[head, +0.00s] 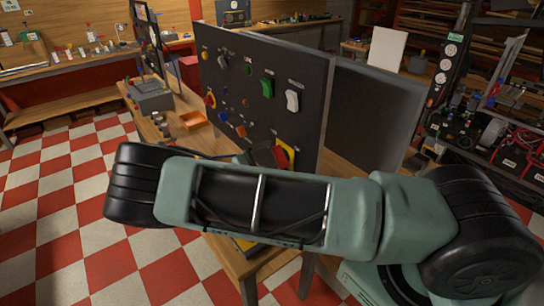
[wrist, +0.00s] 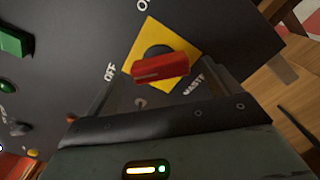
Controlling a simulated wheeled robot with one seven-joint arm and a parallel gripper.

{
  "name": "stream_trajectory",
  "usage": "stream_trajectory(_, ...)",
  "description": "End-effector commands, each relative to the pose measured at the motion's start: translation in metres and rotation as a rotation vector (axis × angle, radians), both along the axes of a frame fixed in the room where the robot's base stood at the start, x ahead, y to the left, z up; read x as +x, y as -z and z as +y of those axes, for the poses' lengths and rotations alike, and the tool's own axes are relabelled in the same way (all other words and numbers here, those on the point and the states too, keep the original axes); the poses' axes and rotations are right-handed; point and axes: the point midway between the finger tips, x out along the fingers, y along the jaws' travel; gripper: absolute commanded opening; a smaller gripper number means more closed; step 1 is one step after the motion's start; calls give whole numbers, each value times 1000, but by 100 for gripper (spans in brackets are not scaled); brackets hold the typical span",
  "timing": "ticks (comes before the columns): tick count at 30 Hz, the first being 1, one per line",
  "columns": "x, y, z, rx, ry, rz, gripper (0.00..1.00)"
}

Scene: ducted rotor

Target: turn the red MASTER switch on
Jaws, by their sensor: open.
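The red MASTER switch (wrist: 160,68) is a red bar handle on a dark round hub over a yellow plate (wrist: 187,42). In the wrist view its bar lies roughly across the picture, one end toward the OFF label at left; ON is partly cut off at the top. My gripper (wrist: 158,80) is open, with one finger on each side of the bar's ends. I cannot tell whether either finger touches it. In the head view the yellow plate (head: 284,151) is partly hidden by my arm and gripper.
A second dark board (head: 375,115) stands behind at right. An orange tray (head: 194,120) lies on the wooden bench left of the panel.

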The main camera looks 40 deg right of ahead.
Motion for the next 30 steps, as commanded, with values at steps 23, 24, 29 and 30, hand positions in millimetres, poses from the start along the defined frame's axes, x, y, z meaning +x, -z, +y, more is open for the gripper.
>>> stream_trajectory(23, 0, 1, -6, 1, -1, -5, 44)
stream_trajectory(24, 0, 1, -6, 1, -1, -10, 44)
stream_trajectory(29, 0, 3, -6, 3, -1, -59, 44)
stream_trajectory(30, 0, 3, -5, 4, -1, -79, 44)
